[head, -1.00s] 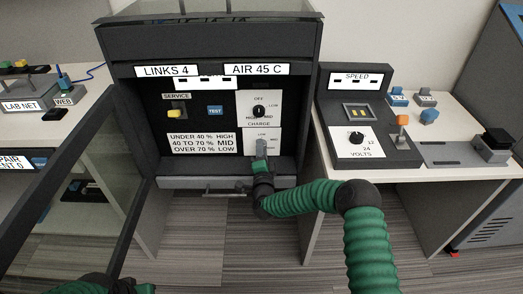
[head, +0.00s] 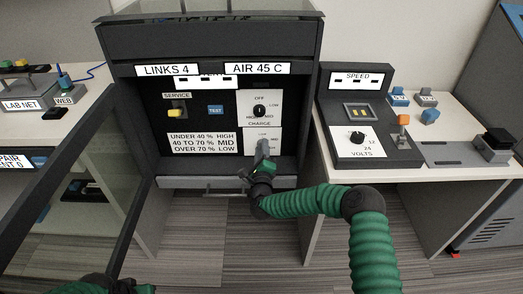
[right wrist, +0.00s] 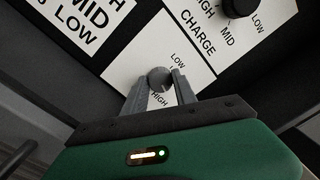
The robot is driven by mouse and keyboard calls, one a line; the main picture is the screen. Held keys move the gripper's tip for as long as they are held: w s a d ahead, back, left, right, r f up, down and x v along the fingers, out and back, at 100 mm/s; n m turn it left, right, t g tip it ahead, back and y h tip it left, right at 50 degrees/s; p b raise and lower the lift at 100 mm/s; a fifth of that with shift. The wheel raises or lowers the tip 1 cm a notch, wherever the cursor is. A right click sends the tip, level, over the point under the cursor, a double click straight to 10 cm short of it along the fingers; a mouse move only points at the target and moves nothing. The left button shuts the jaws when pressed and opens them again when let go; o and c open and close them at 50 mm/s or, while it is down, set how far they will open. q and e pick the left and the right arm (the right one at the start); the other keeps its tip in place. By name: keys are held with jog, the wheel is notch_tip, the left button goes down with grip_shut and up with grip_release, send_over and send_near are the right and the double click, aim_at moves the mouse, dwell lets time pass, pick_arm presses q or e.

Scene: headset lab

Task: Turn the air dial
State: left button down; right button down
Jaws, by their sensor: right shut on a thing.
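A lower white dial plate (head: 254,135) marked LOW and HIGH sits under the CHARGE dial on the cabinet's black panel. Its small grey knob (right wrist: 160,78) shows in the right wrist view; the gripper hides most of it in the head view. My right gripper (head: 263,147) is shut on this knob, one finger on each side, and its body is tilted in the head view. It also shows in the right wrist view (right wrist: 160,88). No name is readable on this plate. My left gripper (head: 145,288) barely shows at the bottom edge, and its jaws cannot be made out.
The CHARGE dial (head: 259,110) is just above. A sign reads AIR 45 C (head: 257,69). A yellow SERVICE switch (head: 175,113) and blue TEST button (head: 215,110) are left of it. An open glass door (head: 75,190) stands at left; a VOLTS box (head: 357,140) is right.

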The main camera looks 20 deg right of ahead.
jog(key=shift+s+d+f+m, duration=0.1)
jog(key=shift+d+f+m, duration=0.05)
jog(key=shift+f+m, duration=0.25)
jog(key=c, duration=1)
grip_release()
jog(key=shift+r, duration=0.15)
jog(key=r+p+v, duration=0.1)
jog(key=p+v, duration=0.5)
jog(key=v, duration=1)
jog(key=shift+s+f, duration=0.35)
jog(key=shift+f, duration=0.2)
